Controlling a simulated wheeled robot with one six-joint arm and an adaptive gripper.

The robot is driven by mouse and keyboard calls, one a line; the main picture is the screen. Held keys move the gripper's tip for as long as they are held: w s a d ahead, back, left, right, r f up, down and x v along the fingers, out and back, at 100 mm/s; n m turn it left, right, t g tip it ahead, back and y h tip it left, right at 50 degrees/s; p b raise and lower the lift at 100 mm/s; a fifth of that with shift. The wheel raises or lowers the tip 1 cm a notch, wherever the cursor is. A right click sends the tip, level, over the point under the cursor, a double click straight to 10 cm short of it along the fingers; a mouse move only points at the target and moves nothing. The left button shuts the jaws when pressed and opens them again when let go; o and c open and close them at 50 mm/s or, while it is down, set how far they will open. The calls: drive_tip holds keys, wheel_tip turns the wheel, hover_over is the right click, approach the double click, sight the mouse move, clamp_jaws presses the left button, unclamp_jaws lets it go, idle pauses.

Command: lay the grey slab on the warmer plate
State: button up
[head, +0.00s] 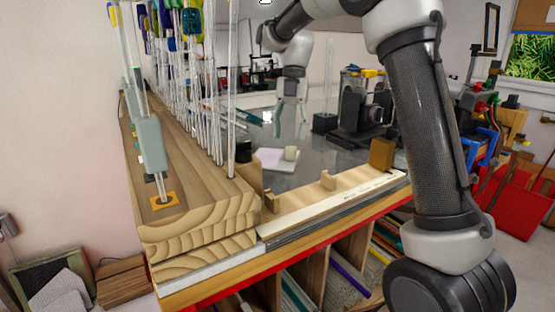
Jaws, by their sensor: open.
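I cannot tell if this is the task's grey slab. A pale flat plate (268,159) lies on the worktop below my gripper, with a small cream cylinder (291,154) at its right. I cannot tell if this is the warmer plate.
Tall glass rods (212,110) with coloured tops rise along the wooden beam (195,235). A wooden rest (330,200) with upright pegs lines the worktop's front edge. A black apparatus (358,110) and a dark block (325,123) stand on the right. Worktop between plate and apparatus looks clear.

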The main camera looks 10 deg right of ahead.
sight(291, 147)
drive_tip(key=x, duration=0.5)
drive_tip(key=shift+w+d, duration=0.1)
drive_tip(key=shift+d, duration=0.35)
drive_tip(key=shift+c, duration=0.2)
clamp_jaws()
drive_tip(key=r, duration=0.7)
drive_tip(key=shift+s+d+r, duration=0.1)
drive_tip(key=shift+s, duration=0.2)
drive_tip(key=s+d, duration=0.2)
drive_tip(key=s, duration=0.6)
drive_tip(key=s+d, duration=0.3)
drive_tip(key=s, duration=0.5)
drive_tip(key=shift+s+d, duration=0.2)
drive_tip(key=shift+s, duration=0.05)
